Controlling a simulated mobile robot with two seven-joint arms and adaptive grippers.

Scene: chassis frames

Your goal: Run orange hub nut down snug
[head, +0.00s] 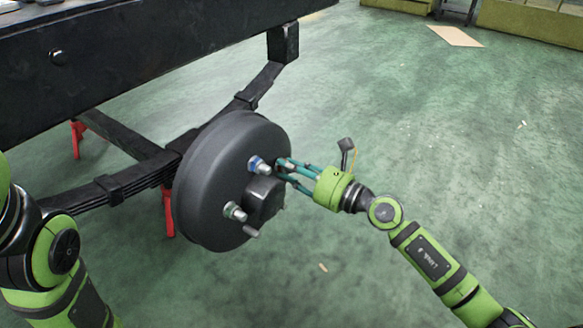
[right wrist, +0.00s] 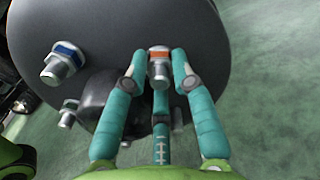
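The orange hub nut (right wrist: 159,54) sits on a silver stud on the face of the dark drum (head: 213,180), near its right edge. In the head view my fingers mostly hide it. My right gripper (head: 284,170) reaches in from the right with teal fingers. In the right wrist view its fingertips (right wrist: 160,65) flank the nut closely on both sides, with a third finger below. They look closed on it, though contact is hard to see. My left arm shows at the left edge of the head view; its gripper is out of view.
A blue-marked nut (head: 256,163) and another stud with a nut (head: 235,211) stand on the drum beside a dark hub block (head: 264,199). A black chassis rail (head: 150,45) crosses above, with leaf springs (head: 115,186) and red stands (head: 168,212). The green floor at right is mostly clear.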

